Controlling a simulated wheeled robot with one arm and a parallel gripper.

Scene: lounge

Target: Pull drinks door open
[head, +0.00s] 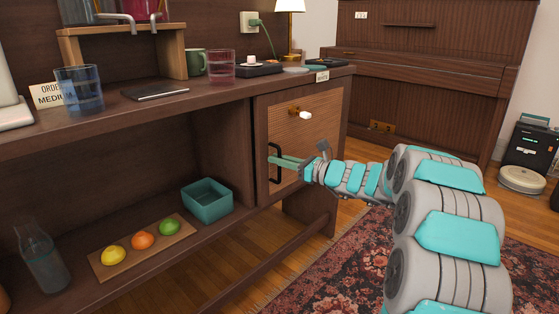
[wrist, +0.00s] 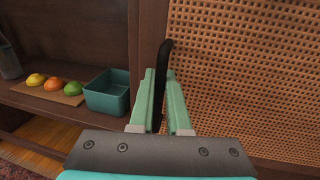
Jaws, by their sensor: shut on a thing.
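The drinks door (head: 315,120) is a woven cane panel in a dark wood frame at the right end of the sideboard. It looks closed in the head view. Its black bar handle (head: 273,164) is upright on the door's left side. My gripper (head: 275,161) reaches in from the right and is shut on the handle. In the wrist view, the teal fingers (wrist: 161,95) stand on either side of the black handle (wrist: 163,60), with the cane panel (wrist: 245,70) behind them.
Left of the door, an open shelf holds a teal bin (head: 207,203), a board (head: 142,246) with yellow, orange and green fruit, and a glass bottle (head: 41,262). Glasses and a green mug (head: 196,62) stand on top. A patterned rug (head: 350,255) lies in front.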

